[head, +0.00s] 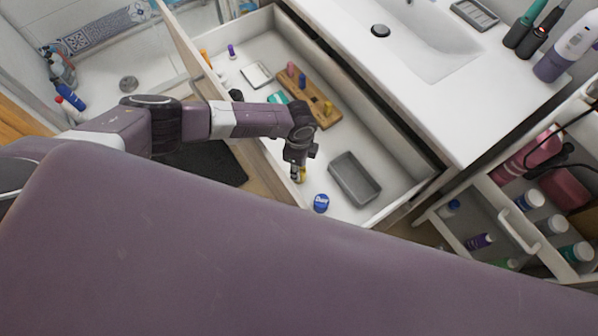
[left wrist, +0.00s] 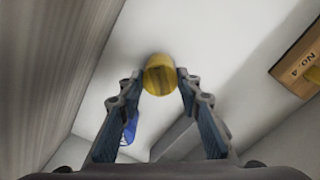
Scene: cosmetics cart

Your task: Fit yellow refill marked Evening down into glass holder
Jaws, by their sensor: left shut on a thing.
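My left gripper (head: 299,172) reaches down into the open white drawer, near its front wall. It is shut on a yellow round piece (left wrist: 159,78), pinched between its two fingertips in the left wrist view. The yellow piece also shows as a small spot under the gripper in the head view (head: 301,175). No Evening marking is readable on it. A blue round piece with white lettering (head: 321,203) lies on the drawer floor just beyond the gripper; part of it shows behind a finger in the left wrist view (left wrist: 130,130). I cannot make out the glass holder. My right gripper is not in view.
A grey tray (head: 354,178) lies right of the gripper. The drawer walls (head: 406,198) enclose the space. A bottle cart (head: 478,203) stands at right.

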